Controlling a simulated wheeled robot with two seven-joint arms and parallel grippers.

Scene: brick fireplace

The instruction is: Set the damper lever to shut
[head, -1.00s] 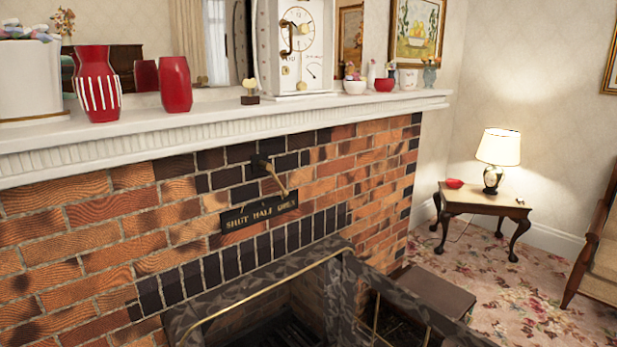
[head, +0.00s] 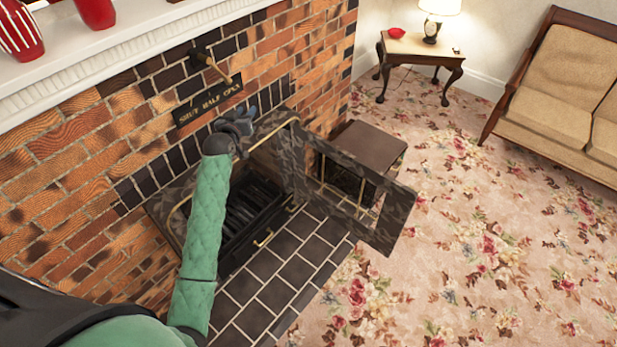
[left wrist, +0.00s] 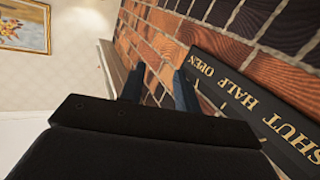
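The damper lever (head: 216,71) is a brass rod on a dark pivot in the brick above the hearth. It slants down to the right, its end above the OPEN end of the label plate. The dark plate (head: 208,103) reads SHUT, HALF, OPEN in gold; it also shows close up in the left wrist view (left wrist: 262,108). My left gripper (head: 248,115) is in front of the brick, below and right of the lever's end and apart from it. In the left wrist view its two fingers (left wrist: 158,90) are spread with nothing between them. The lever is not visible there. My right gripper is not in view.
The white mantel shelf (head: 130,55) with red vases juts out above the lever. Open carpet (head: 470,240) lies to the right.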

